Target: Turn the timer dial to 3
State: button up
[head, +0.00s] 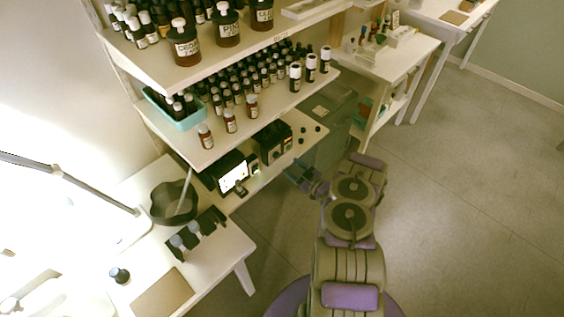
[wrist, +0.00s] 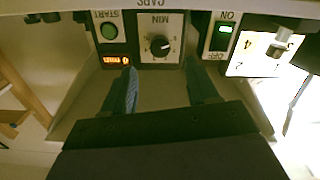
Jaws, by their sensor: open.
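The timer dial (wrist: 160,45) is a round black knob on a pale plate marked MIN, upside down in the wrist view. Small marks ring it; I cannot read which number its pointer meets. My gripper (wrist: 163,70) is open, its two dark fingers reaching toward the panel below the dial in the picture, one to each side, apart from the knob. Nothing is between the fingers. In the head view my gripper (head: 302,176) is in front of the lower shelf, near the dark device (head: 272,142); the dial is too small to make out there.
Beside the dial are a green START button (wrist: 109,31), a lit red display (wrist: 116,61), a green ON/OFF switch (wrist: 222,36) and a bright numbered panel (wrist: 268,48). Bottle-filled shelves (head: 220,112) rise above. The floor (head: 460,190) at right is clear.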

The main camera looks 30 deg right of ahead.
aim_at(278, 157)
jog(key=b+x, duration=0.1)
jog(key=x, duration=0.4)
jog(key=shift+w+a+f, duration=0.1)
jog(key=shift+w+f, duration=0.05)
jog(key=shift+w, duration=0.1)
jog(key=shift+w+a, duration=0.2)
jog(key=shift+w, duration=0.4)
jog(key=shift+c, duration=0.2)
jog(key=c, duration=1)
